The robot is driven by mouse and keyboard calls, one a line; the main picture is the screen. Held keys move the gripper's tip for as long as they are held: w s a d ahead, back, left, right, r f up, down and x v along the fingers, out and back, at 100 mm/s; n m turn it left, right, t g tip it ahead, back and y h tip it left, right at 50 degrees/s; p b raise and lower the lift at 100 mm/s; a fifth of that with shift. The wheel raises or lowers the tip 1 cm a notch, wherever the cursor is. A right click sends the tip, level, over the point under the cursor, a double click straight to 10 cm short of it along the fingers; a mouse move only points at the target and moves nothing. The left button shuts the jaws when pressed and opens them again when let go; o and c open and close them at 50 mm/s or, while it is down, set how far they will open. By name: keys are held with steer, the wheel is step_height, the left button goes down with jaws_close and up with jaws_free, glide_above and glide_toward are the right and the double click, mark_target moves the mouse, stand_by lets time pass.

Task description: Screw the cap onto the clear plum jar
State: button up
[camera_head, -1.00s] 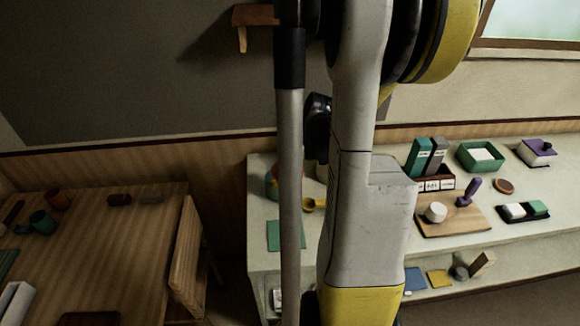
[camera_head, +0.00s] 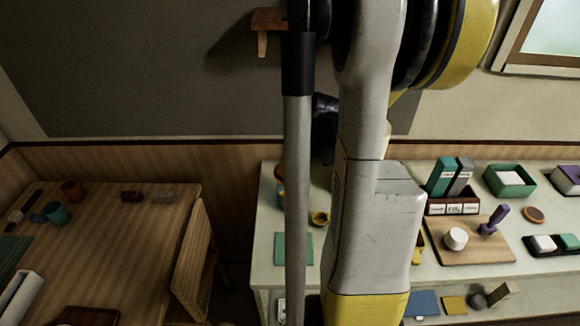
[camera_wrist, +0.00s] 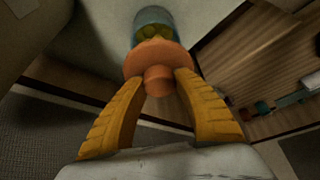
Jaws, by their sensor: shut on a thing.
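The cap (camera_wrist: 157,58) is orange with a round knob and shows in the middle of the wrist view. My gripper (camera_wrist: 162,79), with two yellow fingers, is shut on the cap's knob. The clear jar (camera_wrist: 151,17), bluish with yellowish contents, shows just beyond the cap and in line with it. The cap hides the jar's mouth, so I cannot tell whether cap and rim touch or how far the thread is engaged. In the head view an orange and blue thing that looks like the jar (camera_head: 280,190) is half hidden behind a grey pole; my gripper is hidden there.
The jar is on the left end of a pale counter (camera_head: 268,227). A small yellow thing (camera_head: 320,218) and a green mat (camera_head: 293,248) lie near it. A wooden board (camera_head: 468,251) and binders (camera_head: 440,176) are to the right. A wooden table (camera_head: 120,235) and chair (camera_head: 190,260) are left.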

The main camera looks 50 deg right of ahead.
steer(key=shift+f+b, duration=1.95)
steer(key=shift+f, duration=0.45)
steer(key=shift+f+b, duration=0.75)
steer(key=shift+f, duration=0.1)
steer(key=m+h, duration=0.1)
steer(key=m, duration=0.2)
steer(key=shift+a, duration=0.1)
steer(key=m+h, duration=0.1)
steer(key=m, duration=0.2)
steer(key=shift+g, duration=0.3)
steer(key=shift+h, duration=0.3)
steer(key=shift+w+m+g+h, duration=0.1)
steer(key=shift+m+g+h, duration=0.2)
steer(key=shift+m, duration=0.7)
steer(key=m+g+h, duration=0.1)
steer(key=m, duration=0.3)
steer(key=shift+b, duration=0.4)
